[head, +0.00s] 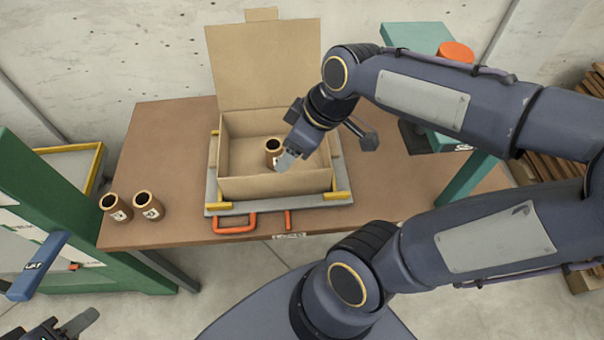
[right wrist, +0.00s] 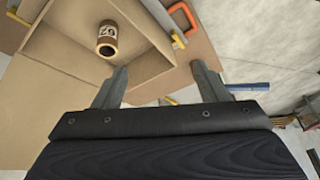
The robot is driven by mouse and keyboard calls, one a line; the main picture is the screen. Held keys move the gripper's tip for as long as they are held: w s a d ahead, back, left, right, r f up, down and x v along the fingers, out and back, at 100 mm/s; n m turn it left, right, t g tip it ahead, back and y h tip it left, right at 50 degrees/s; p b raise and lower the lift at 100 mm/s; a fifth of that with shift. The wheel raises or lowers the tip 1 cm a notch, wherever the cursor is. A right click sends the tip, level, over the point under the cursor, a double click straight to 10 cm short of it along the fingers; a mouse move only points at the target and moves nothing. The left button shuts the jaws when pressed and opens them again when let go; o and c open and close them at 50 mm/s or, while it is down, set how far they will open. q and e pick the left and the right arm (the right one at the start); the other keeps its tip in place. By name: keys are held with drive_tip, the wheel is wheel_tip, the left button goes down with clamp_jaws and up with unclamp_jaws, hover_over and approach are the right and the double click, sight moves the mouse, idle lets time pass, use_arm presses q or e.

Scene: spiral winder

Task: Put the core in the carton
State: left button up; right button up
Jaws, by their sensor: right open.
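A brown core (head: 273,152) with a dark hollow top and a white label stands inside the open cardboard carton (head: 275,187). The right wrist view also shows the core (right wrist: 107,41) in the carton, beyond the fingertips and apart from them. My right gripper (head: 287,159) is above the carton, just right of the core in the head view. Its jaws (right wrist: 160,77) are spread and empty. My left gripper (head: 72,327) is at the bottom left corner, low and far from the carton. It is partly cut off by the frame edge.
Two more cores (head: 117,208) (head: 149,206) stand at the table's left front corner. The carton sits on a grey tray (head: 215,208) with yellow corners and an orange handle (head: 234,224). A green frame (head: 60,215) with a blue lever (head: 38,265) is at left. A teal machine (head: 420,40) stands behind right.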

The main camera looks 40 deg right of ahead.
drive_tip(key=s+a+m+t, duration=0.1)
drive_tip(key=s+a+m, duration=0.2)
drive_tip(key=s+m, duration=0.3)
drive_tip(key=shift+s+f+m+t+y, duration=0.3)
drive_tip(key=shift+s+m+t, duration=0.1)
drive_tip(key=shift+m, duration=0.3)
idle(0.4)
